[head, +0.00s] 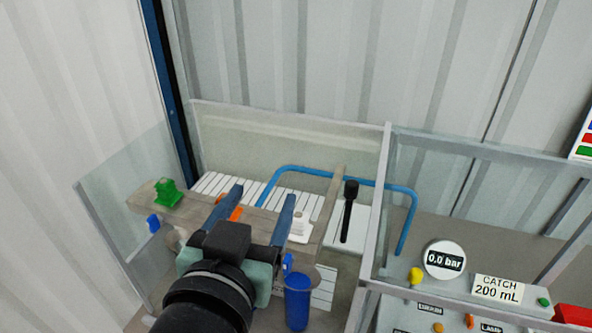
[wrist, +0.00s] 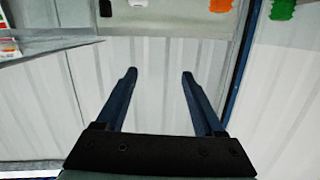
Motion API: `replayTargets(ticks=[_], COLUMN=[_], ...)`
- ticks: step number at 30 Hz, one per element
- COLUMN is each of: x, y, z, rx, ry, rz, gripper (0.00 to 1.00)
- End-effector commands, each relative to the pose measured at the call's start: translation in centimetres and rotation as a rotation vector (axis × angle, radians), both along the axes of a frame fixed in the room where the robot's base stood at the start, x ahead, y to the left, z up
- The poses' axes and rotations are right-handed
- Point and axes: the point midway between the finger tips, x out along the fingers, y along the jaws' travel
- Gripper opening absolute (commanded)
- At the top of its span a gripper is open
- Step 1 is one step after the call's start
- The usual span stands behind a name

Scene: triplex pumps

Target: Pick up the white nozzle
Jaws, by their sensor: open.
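The white nozzle (head: 300,226) stands on a shelf in the head view, just right of my gripper's right finger. A small white piece (wrist: 137,3), likely the same nozzle, shows at the top edge of the wrist view, mostly cut off. My gripper (head: 262,195) is open with nothing between its fingers. In the wrist view my gripper (wrist: 159,73) has both blue fingers apart, with only ribbed wall behind them. The nozzle is outside the fingers.
A green part (head: 167,193) and an orange part (head: 229,211) sit left of the nozzle. A black upright tool (head: 348,212) stands to its right. A blue pipe (head: 330,174) runs behind. Clear panels and a grey frame post (head: 378,215) bound the bay.

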Motion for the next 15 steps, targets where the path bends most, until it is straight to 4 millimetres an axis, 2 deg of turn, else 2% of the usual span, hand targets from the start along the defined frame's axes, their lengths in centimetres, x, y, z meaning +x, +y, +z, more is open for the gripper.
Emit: replayTargets(ticks=[3, 7, 15], x=[-2.2, -3.0, 1.1], y=[0.0, -0.4, -2.0], z=[-3.4, -5.5, -7.6], rx=[-0.001, -0.002, -0.001], ry=[0.177, 0.249, 0.256], rz=[-0.078, -0.128, -0.136], gripper=[0.7, 0.7, 0.7])
